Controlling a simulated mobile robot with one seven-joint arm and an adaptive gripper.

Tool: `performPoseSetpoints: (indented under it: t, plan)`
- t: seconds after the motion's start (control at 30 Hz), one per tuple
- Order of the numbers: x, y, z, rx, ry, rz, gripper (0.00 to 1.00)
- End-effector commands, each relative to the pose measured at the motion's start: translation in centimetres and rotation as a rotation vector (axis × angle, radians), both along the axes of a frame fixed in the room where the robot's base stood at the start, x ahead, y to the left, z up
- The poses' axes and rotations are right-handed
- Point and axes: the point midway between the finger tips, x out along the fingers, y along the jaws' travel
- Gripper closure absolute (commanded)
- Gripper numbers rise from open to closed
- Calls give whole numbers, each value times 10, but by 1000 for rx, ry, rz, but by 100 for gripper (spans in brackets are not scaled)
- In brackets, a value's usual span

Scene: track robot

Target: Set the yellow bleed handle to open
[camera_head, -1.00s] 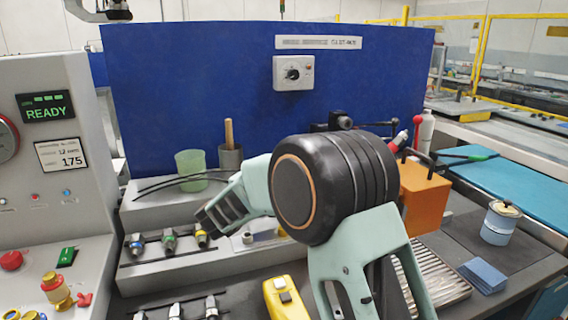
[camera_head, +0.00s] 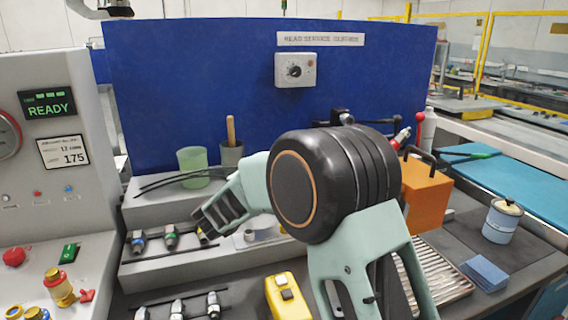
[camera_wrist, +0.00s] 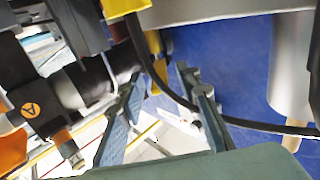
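In the wrist view my gripper (camera_wrist: 162,74) is open, its two blue-grey fingers apart. A narrow yellow bar (camera_wrist: 155,58) shows at the gap between the fingertips, beside a dark cylindrical body (camera_wrist: 85,85). It may be the yellow bleed handle, but I cannot tell its setting or whether a finger touches it. A larger yellow piece (camera_wrist: 122,7) is at the top edge. In the head view my arm's large black joint covers the middle of the bench, and I cannot make out my fingertips or the bleed handle there.
An orange box (camera_head: 425,196) stands right of my arm, with a ribbed metal tray (camera_head: 440,275) in front. A green cup (camera_head: 193,166) and fittings with coloured bands stand left. The blue panel (camera_head: 200,80) closes the back. A dark hose (camera_wrist: 255,125) runs past the right finger.

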Motion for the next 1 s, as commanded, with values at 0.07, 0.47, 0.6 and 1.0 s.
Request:
performPoseSetpoints:
  t: [0.07,0.47,0.6,1.0]
  plan:
    - [-15,8,1,0,-1,5,69]
    - [-85,39,1,1,-1,3,69]
    - [-95,43,1,0,-1,1,69]
    - [-98,45,1,5,-3,4,79]
